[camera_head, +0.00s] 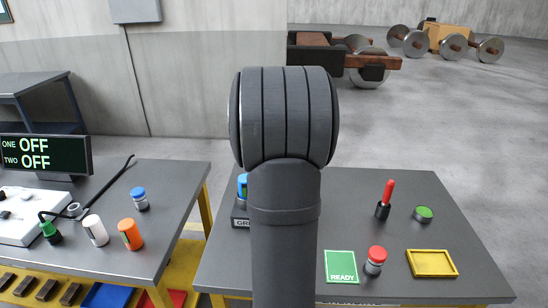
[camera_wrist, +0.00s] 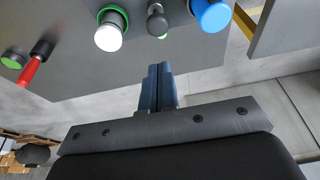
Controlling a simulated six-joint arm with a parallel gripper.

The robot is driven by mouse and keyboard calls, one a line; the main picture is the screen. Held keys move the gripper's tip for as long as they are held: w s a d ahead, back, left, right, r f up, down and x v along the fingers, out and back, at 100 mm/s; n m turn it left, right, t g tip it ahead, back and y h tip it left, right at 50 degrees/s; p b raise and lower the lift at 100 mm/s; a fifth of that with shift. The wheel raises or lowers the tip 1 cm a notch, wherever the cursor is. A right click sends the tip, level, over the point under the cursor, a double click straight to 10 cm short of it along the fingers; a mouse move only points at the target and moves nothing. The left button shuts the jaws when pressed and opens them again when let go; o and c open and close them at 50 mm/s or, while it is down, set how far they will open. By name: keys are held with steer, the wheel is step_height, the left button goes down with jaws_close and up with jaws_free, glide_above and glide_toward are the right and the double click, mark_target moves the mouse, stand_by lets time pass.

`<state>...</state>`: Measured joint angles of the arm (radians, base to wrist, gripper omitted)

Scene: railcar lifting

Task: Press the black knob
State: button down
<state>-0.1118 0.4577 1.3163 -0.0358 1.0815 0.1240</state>
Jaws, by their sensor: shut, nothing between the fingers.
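A small black knob (camera_wrist: 157,20) stands on the grey table top in the wrist view, straight beyond my fingertips, with a bit of green behind its base. My gripper (camera_wrist: 158,70) is shut and empty, its two blue-grey fingers together and pointing at the knob. A gap seems to show between the fingertips and the knob; the exact distance cannot be told. In the head view my own arm covers the middle of the table, so the knob and the gripper are hidden there.
In the wrist view, a white-topped piece with a green ring (camera_wrist: 108,36) stands left of the knob and a blue cylinder (camera_wrist: 211,14) right. In the head view, a red-handled tool (camera_head: 386,200), a green-topped button (camera_head: 423,213), a red-capped jar (camera_head: 375,261) and a yellow tray (camera_head: 432,263) stand right.

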steer(key=x, duration=1)
steer(key=shift+s+f, duration=0.1)
steer(key=shift+s, duration=0.3)
steer(key=shift+f, duration=0.75)
steer(key=shift+f, duration=1.9)
steer(key=shift+r, duration=0.4)
steer(key=w+v, duration=0.1)
steer(key=v, duration=1.2)
steer(key=shift+r, duration=0.4)
